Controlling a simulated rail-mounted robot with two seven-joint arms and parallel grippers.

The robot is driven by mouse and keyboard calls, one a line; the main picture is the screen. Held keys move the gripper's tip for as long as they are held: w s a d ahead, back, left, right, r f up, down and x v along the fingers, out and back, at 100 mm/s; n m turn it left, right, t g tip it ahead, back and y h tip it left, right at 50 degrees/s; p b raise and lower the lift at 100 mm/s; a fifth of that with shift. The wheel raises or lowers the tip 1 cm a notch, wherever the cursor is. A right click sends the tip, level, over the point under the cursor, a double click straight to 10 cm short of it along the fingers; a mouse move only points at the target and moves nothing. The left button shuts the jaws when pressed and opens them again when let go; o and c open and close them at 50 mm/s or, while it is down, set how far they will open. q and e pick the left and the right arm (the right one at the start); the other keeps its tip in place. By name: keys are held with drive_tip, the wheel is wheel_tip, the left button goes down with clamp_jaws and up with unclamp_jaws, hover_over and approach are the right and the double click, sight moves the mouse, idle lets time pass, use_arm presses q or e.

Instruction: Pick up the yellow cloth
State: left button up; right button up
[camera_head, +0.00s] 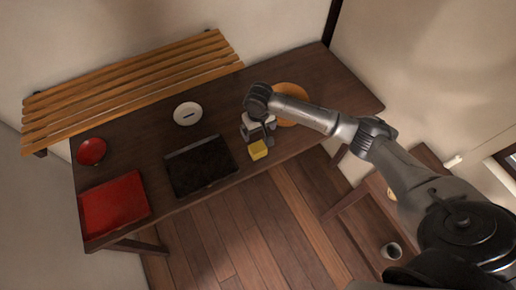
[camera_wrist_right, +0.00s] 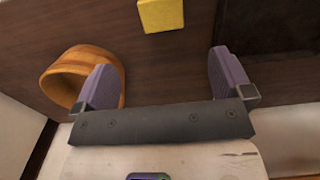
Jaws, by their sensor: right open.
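The yellow cloth (camera_head: 258,150) is a small square block-like piece on the dark table near its front edge. It also shows at the top of the right wrist view (camera_wrist_right: 161,14), beyond the fingertips and roughly between them. My right gripper (camera_head: 262,137) is just behind the cloth, pointing down at the table. In the right wrist view its two purple-grey fingers (camera_wrist_right: 165,78) are wide apart with nothing between them. Whether the gripper touches the cloth cannot be told, but the wrist view shows them apart. My left gripper is not in view.
A round orange-brown wooden vessel (camera_head: 305,95) stands right of my gripper, partly behind my arm. A black tray (camera_head: 183,181) lies left of the cloth. A red tray (camera_head: 114,205), red bowl (camera_head: 91,151) and white dish (camera_head: 187,113) are farther left. A slatted bench (camera_head: 130,84) stands behind.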

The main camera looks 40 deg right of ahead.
drive_tip(key=b, duration=0.1)
hover_over(258, 147)
wheel_tip(258, 147, down, 8)
drive_tip(key=shift+w+d+r, duration=0.1)
drive_tip(key=shift+d+r, duration=0.05)
drive_tip(key=shift+a+f+b, duration=0.15)
drive_tip(key=shift+f+b, duration=0.15)
drive_tip(key=shift+f, duration=0.7)
drive_tip(key=shift+a+f+b, duration=0.15)
drive_tip(key=shift+f+b, duration=0.1)
drive_tip(key=shift+f, duration=1.45)
drive_tip(key=shift+c, duration=0.3)
drive_tip(key=shift+c, duration=1.4)
drive_tip(key=c, duration=0.7)
drive_tip(key=shift+o, duration=0.2)
drive_tip(key=shift+r, duration=0.1)
